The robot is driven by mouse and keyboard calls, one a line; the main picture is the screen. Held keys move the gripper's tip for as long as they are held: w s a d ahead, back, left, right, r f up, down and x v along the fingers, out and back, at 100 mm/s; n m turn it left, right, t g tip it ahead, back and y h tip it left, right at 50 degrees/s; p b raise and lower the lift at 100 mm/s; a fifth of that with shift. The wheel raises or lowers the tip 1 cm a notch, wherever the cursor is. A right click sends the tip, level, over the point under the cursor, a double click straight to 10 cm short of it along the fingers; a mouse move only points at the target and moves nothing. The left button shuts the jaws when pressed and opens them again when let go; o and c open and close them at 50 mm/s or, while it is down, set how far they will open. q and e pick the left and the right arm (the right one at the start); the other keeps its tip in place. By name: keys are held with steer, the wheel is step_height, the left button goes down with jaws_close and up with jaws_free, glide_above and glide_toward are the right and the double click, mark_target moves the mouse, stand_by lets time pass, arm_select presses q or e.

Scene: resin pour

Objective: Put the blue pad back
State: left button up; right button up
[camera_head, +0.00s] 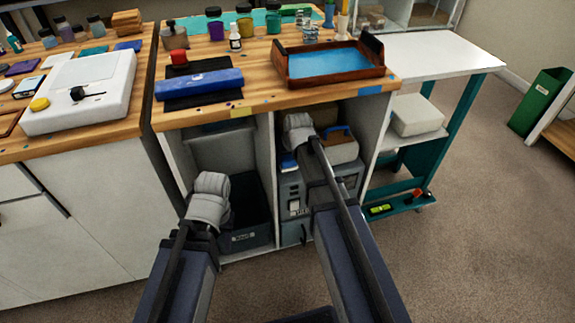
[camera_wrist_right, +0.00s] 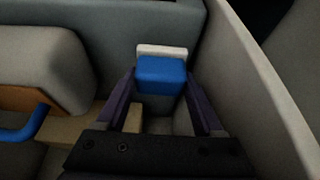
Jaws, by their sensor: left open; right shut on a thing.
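The blue pad (camera_wrist_right: 160,75), with a pale layer along one edge, is between the fingers of my right gripper (camera_wrist_right: 160,88) in the right wrist view. That gripper is shut on it. In the head view my right gripper (camera_head: 299,128) reaches into the cabinet's right compartment, and a small blue and white piece (camera_head: 288,162), apparently the pad, shows just below it. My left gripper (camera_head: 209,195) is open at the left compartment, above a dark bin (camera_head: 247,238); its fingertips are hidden.
A box with a blue handle (camera_head: 337,131) is close beside my right gripper; the handle also shows in the right wrist view (camera_wrist_right: 27,124). A pale wall (camera_wrist_right: 255,80) is on the other side. The wooden worktop (camera_head: 255,98) overhangs both compartments. A grey toolbox (camera_head: 291,190) stands below.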

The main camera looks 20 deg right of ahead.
arm_select(q)
steer(key=shift+f+b, duration=0.5)
steer(key=shift+f, duration=0.55)
arm_select(e)
steer(key=shift+f, duration=1.05)
steer(key=shift+f, duration=0.25)
steer(key=o, duration=1.3)
steer(key=shift+r, duration=0.1)
arm_select(q)
steer(key=shift+f, duration=0.2)
arm_select(e)
steer(key=shift+s, duration=0.1)
arm_select(q)
steer(key=shift+r, duration=0.1)
arm_select(e)
steer(key=shift+p+v, duration=0.7)
steer(key=shift+v, duration=0.15)
arm_select(q)
step_height(320, 180, up, 11)
steer(key=p, duration=0.9)
steer(key=shift+r+p, duration=0.15)
steer(key=shift+p, duration=0.2)
arm_select(e)
steer(key=v, duration=1)
steer(key=shift+r, duration=0.3)
